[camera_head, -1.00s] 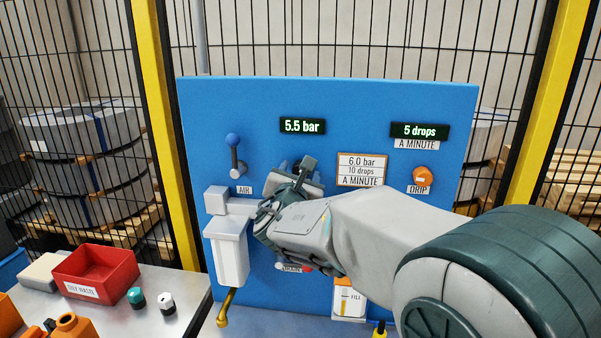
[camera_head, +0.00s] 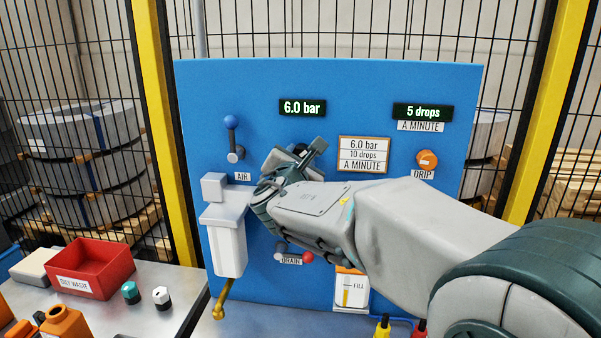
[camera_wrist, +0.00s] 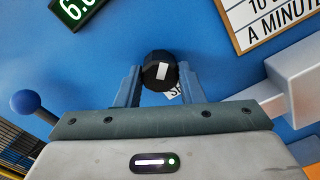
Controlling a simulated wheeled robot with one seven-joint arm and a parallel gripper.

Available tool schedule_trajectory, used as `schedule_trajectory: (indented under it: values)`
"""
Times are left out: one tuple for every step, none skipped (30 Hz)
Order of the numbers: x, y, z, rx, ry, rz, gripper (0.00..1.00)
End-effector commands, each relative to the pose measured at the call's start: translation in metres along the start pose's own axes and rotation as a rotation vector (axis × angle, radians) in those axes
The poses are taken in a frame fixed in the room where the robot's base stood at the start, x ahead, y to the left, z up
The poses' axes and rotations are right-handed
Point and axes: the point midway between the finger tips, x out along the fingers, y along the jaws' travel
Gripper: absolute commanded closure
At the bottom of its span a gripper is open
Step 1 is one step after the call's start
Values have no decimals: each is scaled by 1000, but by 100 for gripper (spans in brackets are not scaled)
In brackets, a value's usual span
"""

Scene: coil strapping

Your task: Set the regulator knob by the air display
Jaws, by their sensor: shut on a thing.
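The air display (camera_head: 303,107) on the blue panel (camera_head: 380,90) reads 6.0 bar in the head view. The sign (camera_head: 364,154) right of it says 6.0 bar and 10 drops a minute. In the wrist view, the black regulator knob (camera_wrist: 160,71) with a white mark sits between the fingers of my gripper (camera_wrist: 156,84), which is shut on it. In the head view my gripper (camera_head: 300,155) is at the panel below the air display, turned at a tilt, and it mostly hides the knob.
A blue-ended air lever (camera_head: 231,122) stands upright at left. The drops display (camera_head: 422,112) reads 5 drops, above the orange drip knob (camera_head: 427,158). A white filter bowl (camera_head: 228,245) hangs near my gripper. A red oily-waste bin (camera_head: 92,266) stands on the bench.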

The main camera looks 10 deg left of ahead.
Motion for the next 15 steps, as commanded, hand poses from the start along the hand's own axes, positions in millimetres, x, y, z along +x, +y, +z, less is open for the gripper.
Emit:
schedule_trajectory:
  values:
    - [0,-4,-5,27,-1,1,88]
    - [0,-4,-5,44,-1,1,88]
    - [0,-4,-5,65,-2,0,88]
    - [0,-4,-5,82,-1,0,88]
    - [0,-4,-5,98,-2,1,88]
    - [0,-4,-5,121,-1,0,88]
    - [0,-4,-5,137,-1,0,88]
    - [0,-4,-5,153,-1,0,88]
    - [0,-3,-5,175,-1,0,88]
    - [0,-3,-5,189,0,1,88]
    - [0,-3,-5,202,0,1,88]
    - [0,-2,-4,218,1,1,88]
    - [0,-2,-3,228,0,1,88]
    - [0,-2,-3,236,0,1,88]
    - [0,-2,-2,245,0,0,88]
